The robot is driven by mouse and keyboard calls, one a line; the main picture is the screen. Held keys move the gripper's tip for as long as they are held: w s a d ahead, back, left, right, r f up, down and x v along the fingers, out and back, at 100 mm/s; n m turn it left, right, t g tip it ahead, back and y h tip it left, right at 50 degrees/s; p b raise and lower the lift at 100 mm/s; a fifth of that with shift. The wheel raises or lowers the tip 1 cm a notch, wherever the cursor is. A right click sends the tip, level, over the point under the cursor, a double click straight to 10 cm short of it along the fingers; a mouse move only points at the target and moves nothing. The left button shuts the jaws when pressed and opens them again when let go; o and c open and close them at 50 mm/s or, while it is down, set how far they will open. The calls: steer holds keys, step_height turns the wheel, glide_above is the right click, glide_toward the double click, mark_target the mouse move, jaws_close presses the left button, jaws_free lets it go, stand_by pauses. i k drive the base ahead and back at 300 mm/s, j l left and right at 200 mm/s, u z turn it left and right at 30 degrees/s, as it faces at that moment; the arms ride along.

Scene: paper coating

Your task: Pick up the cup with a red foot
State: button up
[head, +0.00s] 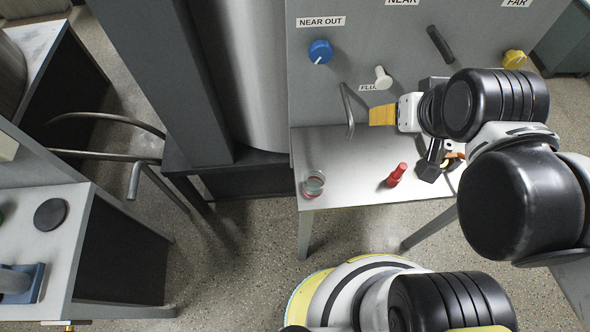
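The cup with a red foot (314,184) is a small, clear, glass-like cup with a red rim at its base. It stands upright near the front left corner of the grey table (345,180). My gripper (430,166) is dark and points down over the right part of the table, well to the right of the cup and apart from it. My arm partly hides it, and its finger opening cannot be made out. Nothing clearly shows held in it.
A red bottle-like object (396,174) stands between the cup and my gripper. A grey panel with a blue knob (320,51), a white knob (383,77) and a yellow knob (515,59) rises behind the table. A bent metal rod (348,110) hangs above the table behind the cup.

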mark_target(315, 182)
steer(key=u, duration=0.65)
steer(key=k+l+z, duration=0.15)
steer(key=k+z, duration=0.15)
steer(key=k, duration=0.15)
steer(key=k+l+z, duration=0.65)
steer(key=k, duration=0.15)
steer(key=k+j, duration=0.05)
steer(key=j, duration=0.05)
